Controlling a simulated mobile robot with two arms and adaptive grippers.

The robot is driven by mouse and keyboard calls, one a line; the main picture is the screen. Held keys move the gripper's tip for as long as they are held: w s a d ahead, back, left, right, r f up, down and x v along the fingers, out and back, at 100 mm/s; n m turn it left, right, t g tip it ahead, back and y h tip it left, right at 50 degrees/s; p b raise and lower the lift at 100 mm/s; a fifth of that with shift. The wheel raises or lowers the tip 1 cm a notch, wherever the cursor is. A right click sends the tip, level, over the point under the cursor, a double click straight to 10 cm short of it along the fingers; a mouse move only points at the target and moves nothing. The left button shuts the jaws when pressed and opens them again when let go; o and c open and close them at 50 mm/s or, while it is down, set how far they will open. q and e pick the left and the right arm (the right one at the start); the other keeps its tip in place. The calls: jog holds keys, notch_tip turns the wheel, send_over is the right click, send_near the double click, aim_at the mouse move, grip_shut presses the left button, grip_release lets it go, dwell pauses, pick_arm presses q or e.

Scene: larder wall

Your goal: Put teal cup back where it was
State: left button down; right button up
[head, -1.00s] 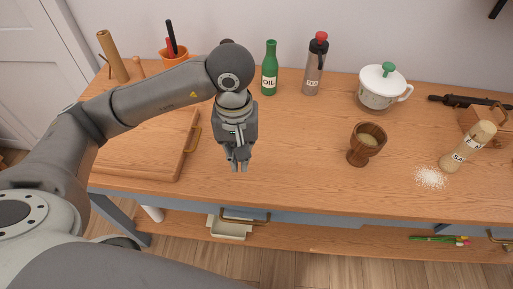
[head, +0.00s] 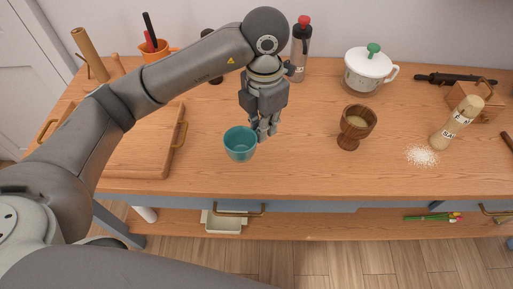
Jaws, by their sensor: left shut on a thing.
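The teal cup (head: 240,146) is upright, left of centre, over the front part of the wooden counter. Its open top faces up and looks empty. My left gripper (head: 262,133) is at the cup's right side, with its fingers shut on that side of it; the exact grip point is partly hidden by the fingers. I cannot tell whether the cup's base touches the counter. My right gripper is not in view.
A cutting board (head: 150,150) lies to the left. A wooden goblet (head: 356,128), a spilled white patch (head: 422,156) and a tilted shaker (head: 457,122) are to the right. A white lidded pot (head: 368,75) and a grey bottle (head: 300,55) stand behind. Clear counter lies between cup and goblet.

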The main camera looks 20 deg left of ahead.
pick_arm(q)
jog(key=w+d+n, duration=0.3)
jog(key=d+n, duration=0.1)
jog(key=n, duration=1.1)
jog(key=w+a+f+p, duration=0.1)
jog(key=w+a+f, duration=0.1)
jog(key=a, duration=0.1)
jog(key=w+a+f+p, duration=0.1)
jog(key=w+a+f, duration=0.2)
jog(key=a, duration=0.1)
jog(key=w+a+f+p, duration=0.1)
jog(key=w+a+f, duration=0.1)
jog(key=a+f, duration=0.1)
jog(key=shift+w+a+f+p, duration=0.2)
jog(key=shift+a+p, duration=0.2)
jog(key=shift+a, duration=0.2)
notch_tip(320, 180, down, 3)
jog(key=shift+w+a+f+p, duration=0.1)
jog(key=shift+a+p, duration=0.05)
jog(key=shift+p, duration=0.8)
jog(key=shift+f, duration=0.2)
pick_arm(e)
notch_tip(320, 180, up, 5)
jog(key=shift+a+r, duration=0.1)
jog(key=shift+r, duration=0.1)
pick_arm(q)
jog(key=shift+f, duration=0.1)
